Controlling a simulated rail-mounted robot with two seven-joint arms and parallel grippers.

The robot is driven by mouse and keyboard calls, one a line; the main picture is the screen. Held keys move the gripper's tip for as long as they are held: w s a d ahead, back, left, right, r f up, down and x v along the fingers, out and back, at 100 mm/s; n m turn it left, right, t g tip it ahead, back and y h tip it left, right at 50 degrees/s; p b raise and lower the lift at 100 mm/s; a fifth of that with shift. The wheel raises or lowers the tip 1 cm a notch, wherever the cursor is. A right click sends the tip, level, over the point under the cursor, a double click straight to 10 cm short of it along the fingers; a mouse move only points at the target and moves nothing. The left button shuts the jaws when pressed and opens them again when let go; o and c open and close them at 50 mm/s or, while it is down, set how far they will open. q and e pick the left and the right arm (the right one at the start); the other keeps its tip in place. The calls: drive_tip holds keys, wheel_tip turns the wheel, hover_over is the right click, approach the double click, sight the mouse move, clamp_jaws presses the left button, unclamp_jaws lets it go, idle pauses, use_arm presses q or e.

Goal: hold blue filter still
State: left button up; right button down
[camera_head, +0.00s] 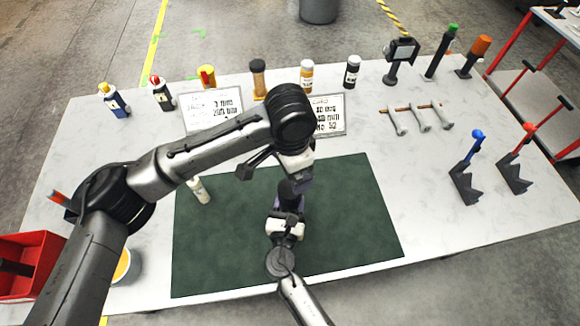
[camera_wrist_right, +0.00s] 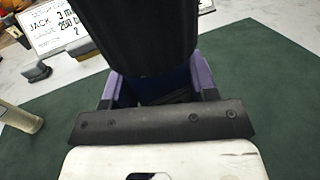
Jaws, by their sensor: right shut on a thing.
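The blue filter is mostly hidden; a dark blue part (camera_wrist_right: 165,88) shows between the purple fingers of my right gripper (camera_wrist_right: 158,92) in the right wrist view. A black cylindrical shape fills the space above it, and I cannot tell whether that is filter or left arm. In the head view my right gripper (camera_head: 290,205) reaches up from the bottom edge and is shut on a dark piece (camera_head: 291,188) above the green mat (camera_head: 350,215). My left gripper (camera_head: 297,172) comes down over the same spot. Its fingertips are largely hidden, so its hold is unclear.
Two white signs (camera_head: 328,112) and several bottles line the table's back. Blue-handled (camera_head: 470,165) and red-handled (camera_head: 518,160) tools stand at right. A red bin (camera_head: 30,265) is at far left. The mat's right half is clear.

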drive_tip(key=shift+c, duration=1.6)
unclamp_jaws()
drive_tip(key=s+a, duration=0.2)
drive_tip(key=s, duration=1.1)
drive_tip(key=shift+s, duration=0.35)
drive_tip(key=shift+a, duration=0.1)
use_arm(q)
drive_tip(key=shift+r, duration=0.1)
